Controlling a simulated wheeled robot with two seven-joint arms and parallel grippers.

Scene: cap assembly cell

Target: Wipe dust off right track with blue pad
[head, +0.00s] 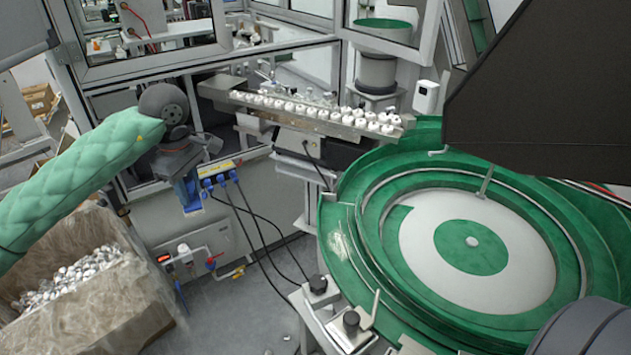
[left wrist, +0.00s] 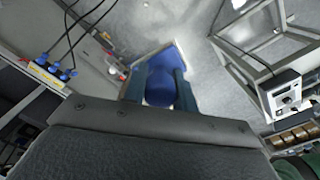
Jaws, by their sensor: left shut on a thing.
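My left gripper (head: 187,180) hangs at the left of the head view, left of the green bowl feeder and apart from it. It is shut on the blue pad (head: 190,201), which points downward. In the left wrist view the blue pad (left wrist: 160,88) sits between the two fingers (left wrist: 159,92), with a flat blue part beyond them. The bowl feeder has green ring tracks (head: 345,240) around a white and green centre. A pale, dust-like patch shows on its left outer track. I cannot tell for sure which track is the right one. My right gripper is not in view.
A metal rail (head: 240,93) carries a row of white caps behind the bowl. A yellow block with blue plugs (head: 218,174) and hanging black cables is close to my left gripper. A carton (head: 110,322) of caps stands lower left. A dark panel (head: 550,90) covers the upper right.

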